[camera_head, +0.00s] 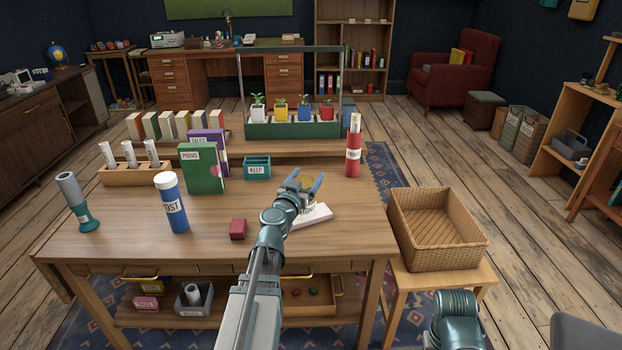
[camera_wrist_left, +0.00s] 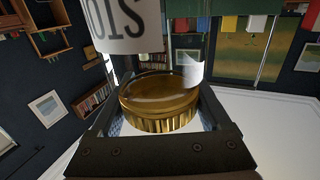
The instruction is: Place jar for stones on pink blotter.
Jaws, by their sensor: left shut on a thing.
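My left gripper (camera_head: 304,184) is above the front table, its blue fingers pointing away from me. It is shut on a jar with a ribbed gold lid, the jar for stones by its partly readable label; the jar's lid (camera_wrist_left: 160,100) fills the space between the fingers in the left wrist view. In the head view, my wrist and fingers hide most of the jar. A white flat thing (camera_head: 318,215) lies just under and right of the gripper. I cannot make out a pink blotter. My right gripper is not in view.
A red tube (camera_head: 353,155), teal KEEP box (camera_head: 257,167), green book (camera_head: 203,168), blue-and-white tube (camera_head: 172,205) and dark red block (camera_head: 237,229) stand around on the table (camera_head: 130,225). A wicker basket (camera_head: 437,235) is to the right. The table's front right is mostly clear.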

